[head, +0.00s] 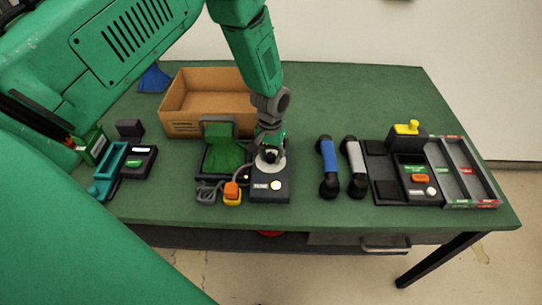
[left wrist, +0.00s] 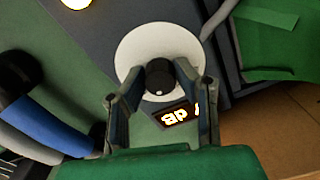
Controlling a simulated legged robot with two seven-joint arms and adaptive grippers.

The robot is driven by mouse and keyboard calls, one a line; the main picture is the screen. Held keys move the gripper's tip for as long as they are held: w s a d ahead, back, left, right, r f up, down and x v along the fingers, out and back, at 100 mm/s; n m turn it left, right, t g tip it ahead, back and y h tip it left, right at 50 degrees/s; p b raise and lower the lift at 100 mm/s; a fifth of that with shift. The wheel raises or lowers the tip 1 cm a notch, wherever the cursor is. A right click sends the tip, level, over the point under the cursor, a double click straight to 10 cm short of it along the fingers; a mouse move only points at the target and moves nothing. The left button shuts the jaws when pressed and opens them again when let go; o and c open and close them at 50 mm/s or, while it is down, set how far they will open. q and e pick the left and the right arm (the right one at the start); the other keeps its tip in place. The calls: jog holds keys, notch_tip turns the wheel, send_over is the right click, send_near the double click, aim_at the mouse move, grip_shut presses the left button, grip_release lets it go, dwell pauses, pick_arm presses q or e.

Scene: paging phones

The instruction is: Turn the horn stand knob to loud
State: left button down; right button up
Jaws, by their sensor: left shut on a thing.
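The horn stand (head: 270,188) is a dark box with a pale round dial plate and a lit button, near the middle of the green table. In the left wrist view its black knob (left wrist: 160,76) sits at the centre of the white dial plate (left wrist: 133,44). A small white mark shows on the knob's side toward my gripper. My left gripper (head: 269,153), also in the left wrist view (left wrist: 155,85), points down over the dial and is shut on the knob. A lit display with partly hidden characters (left wrist: 178,116) shows between the fingers. My right gripper is not in view.
A green stand with a coiled cord (head: 217,150) is close on the left, with an open cardboard box (head: 205,98) behind. A blue handset (head: 328,165) and a grey handset (head: 355,165) lie right. A divided tray (head: 466,170) is at the right edge.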

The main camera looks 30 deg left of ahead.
aim_at(271, 154)
pick_arm(q)
jog(key=shift+w+m, duration=0.1)
jog(key=shift+m, duration=1.4)
jog(key=c, duration=1.5)
grip_release()
jog(key=shift+o, duration=1.1)
jog(key=shift+w+f, duration=0.1)
jog(key=shift+r, duration=0.25)
notch_tip(271, 154, up, 11)
jog(key=shift+r, duration=0.15)
